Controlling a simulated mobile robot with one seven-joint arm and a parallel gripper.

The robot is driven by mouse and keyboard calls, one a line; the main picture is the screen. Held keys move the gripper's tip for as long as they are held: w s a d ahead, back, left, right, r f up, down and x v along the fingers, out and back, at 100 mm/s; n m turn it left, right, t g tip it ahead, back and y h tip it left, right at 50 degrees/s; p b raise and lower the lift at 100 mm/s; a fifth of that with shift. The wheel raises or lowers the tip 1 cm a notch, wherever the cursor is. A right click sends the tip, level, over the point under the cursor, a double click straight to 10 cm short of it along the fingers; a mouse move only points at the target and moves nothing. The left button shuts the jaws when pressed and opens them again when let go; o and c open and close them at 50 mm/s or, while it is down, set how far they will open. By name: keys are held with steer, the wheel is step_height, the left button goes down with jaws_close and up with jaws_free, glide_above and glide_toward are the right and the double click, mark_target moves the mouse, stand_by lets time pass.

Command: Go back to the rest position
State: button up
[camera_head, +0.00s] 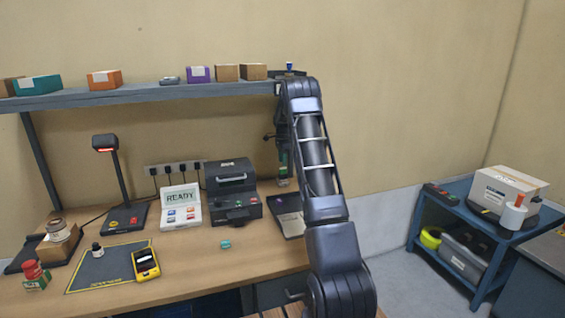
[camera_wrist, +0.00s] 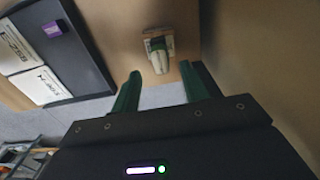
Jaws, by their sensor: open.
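My arm (camera_head: 316,160) reaches up from the bottom of the head view and bends down behind at its top. My gripper (camera_wrist: 161,72) shows in the wrist view with two green fingers spread apart. Nothing is clamped between them. In the head view, the hand is partly hidden by my arm, above the back right of the desk.
The desk (camera_head: 190,262) holds a printer-like machine (camera_head: 233,190), a READY display (camera_head: 180,205), a scanner stand (camera_head: 113,175) and a yellow handheld device (camera_head: 145,263). A shelf (camera_head: 140,95) with boxes runs above. A dark tray (camera_wrist: 85,75) with white cards lies left of my fingers. A blue cart (camera_head: 462,235) stands right.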

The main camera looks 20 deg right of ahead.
steer(key=s+d+r+m+t, duration=0.1)
steer(key=s+d+r+m, duration=0.1)
steer(key=s+d+r, duration=0.55)
steer(key=s+d+r+m+t, duration=0.15)
steer(key=s+d+r, duration=0.25)
steer(key=s+d, duration=0.7)
steer(key=s+a+r+n, duration=0.55)
steer(key=s+a, duration=0.25)
steer(key=a, duration=0.2)
steer(key=s+a+r+n, duration=0.4)
steer(key=s+a+r, duration=0.35)
steer(key=a, duration=0.25)
steer(key=s+a+f+n, duration=0.1)
steer(key=s+a+n, duration=0.3)
steer(key=s, duration=0.5)
steer(key=s+a+f+n+t, duration=0.1)
steer(key=s+a+n, duration=0.3)
steer(key=s, duration=0.4)
steer(key=s+a+f+n+t, duration=0.1)
steer(key=s+a+f+n, duration=0.2)
steer(key=s, duration=0.6)
steer(key=shift+s+a+f+n, duration=0.15)
steer(key=shift+s+a+n, duration=0.25)
steer(key=shift+a, duration=0.8)
